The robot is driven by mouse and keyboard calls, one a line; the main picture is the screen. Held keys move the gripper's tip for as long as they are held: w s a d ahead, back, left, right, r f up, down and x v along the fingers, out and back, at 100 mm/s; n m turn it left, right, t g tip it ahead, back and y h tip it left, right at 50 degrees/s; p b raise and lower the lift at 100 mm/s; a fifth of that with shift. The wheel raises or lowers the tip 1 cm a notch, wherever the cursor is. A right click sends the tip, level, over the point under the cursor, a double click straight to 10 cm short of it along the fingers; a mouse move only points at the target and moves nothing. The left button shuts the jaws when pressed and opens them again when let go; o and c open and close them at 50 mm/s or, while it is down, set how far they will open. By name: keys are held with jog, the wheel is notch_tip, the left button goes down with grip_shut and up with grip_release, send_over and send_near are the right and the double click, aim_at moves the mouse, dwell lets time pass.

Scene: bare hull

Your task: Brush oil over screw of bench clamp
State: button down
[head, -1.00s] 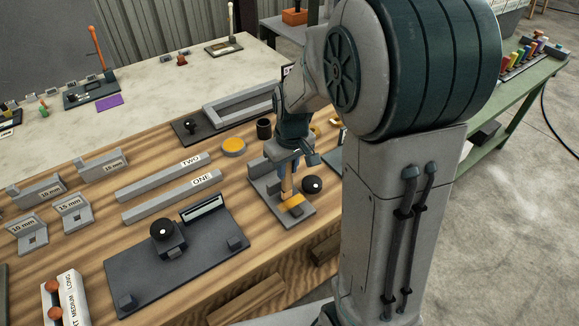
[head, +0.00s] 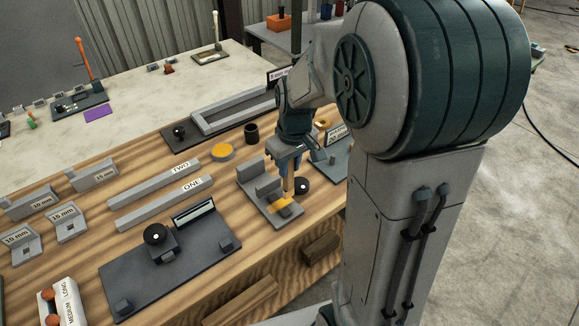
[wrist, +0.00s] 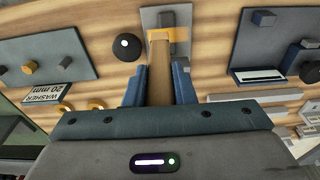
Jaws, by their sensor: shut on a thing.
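The bench clamp is a grey plate (head: 284,219) with upright grey blocks (head: 268,187) and an orange-yellow piece (head: 280,204) on it, near the front edge of the wooden bench. A black knob (head: 302,187) sits at its right side; it also shows in the wrist view (wrist: 127,46). My gripper (head: 288,170) is above the clamp, shut on a tan brush handle (wrist: 160,75) that points down towards the plate. The brush tip is at the orange piece in the wrist view; I cannot tell whether it touches. The screw is not clearly visible.
A dark plate with a black knob (head: 155,234) lies to the left of the clamp. Grey bars (head: 150,209), a yellow disc (head: 222,152) and a black cup (head: 251,133) are behind. A teal plate with a label (head: 334,160) stands to the right.

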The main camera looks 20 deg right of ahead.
jog(key=shift+r+p, duration=1.05)
jog(key=shift+r, duration=0.8)
